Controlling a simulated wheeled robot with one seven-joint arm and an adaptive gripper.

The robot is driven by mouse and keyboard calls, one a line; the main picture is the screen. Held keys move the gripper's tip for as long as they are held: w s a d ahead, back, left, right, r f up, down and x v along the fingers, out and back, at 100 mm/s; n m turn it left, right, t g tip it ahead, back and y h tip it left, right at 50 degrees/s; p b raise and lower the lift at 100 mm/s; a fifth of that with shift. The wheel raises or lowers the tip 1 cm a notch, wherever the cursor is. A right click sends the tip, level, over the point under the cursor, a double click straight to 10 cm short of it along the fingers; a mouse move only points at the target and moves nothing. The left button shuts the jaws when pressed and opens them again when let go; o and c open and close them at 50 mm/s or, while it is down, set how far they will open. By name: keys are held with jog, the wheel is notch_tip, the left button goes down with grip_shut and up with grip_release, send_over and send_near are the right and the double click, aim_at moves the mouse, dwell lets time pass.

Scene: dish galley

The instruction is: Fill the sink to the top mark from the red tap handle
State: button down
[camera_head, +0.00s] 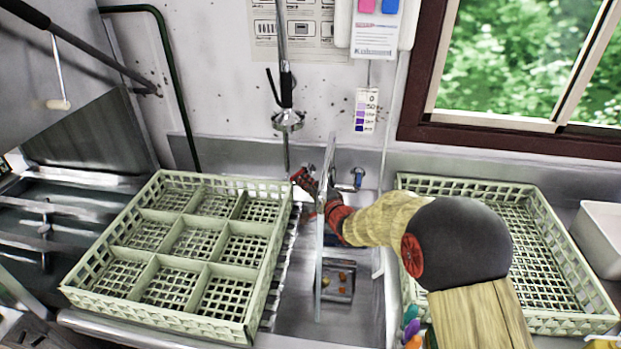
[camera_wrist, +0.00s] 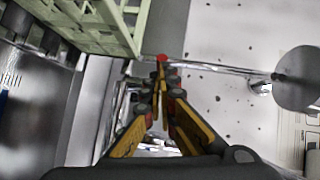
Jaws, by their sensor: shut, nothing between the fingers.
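The red tap handle (camera_wrist: 161,57) shows as a small red spot just beyond the fingertips in the wrist view. My gripper (camera_wrist: 161,72) is shut and empty, its yellow fingers meeting at the tips close to the handle; whether they touch it I cannot tell. In the head view my gripper (camera_head: 309,187) is at the back wall above the sink, and my arm hides part of the tap area. The sink (camera_head: 298,313) is a steel basin between two racks. I see no clear water surface in it, and no top mark can be made out.
A blue tap handle (camera_head: 358,174) sits right of my gripper. A clear upright panel (camera_head: 322,240) stands in the sink. A divided rack (camera_head: 150,215) is at left, an open rack (camera_head: 585,318) at right. A spray head (camera_head: 288,120) hangs above. A grate with orange scraps (camera_head: 338,281) lies inside.

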aim_at(292, 180)
jog(key=shift+w+a+p, duration=0.2)
jog(key=shift+a+p, duration=0.15)
jog(key=shift+a, duration=0.4)
jog(key=shift+w+a+p, duration=0.15)
jog(key=shift+a+p, duration=0.2)
jog(key=shift+a, duration=0.55)
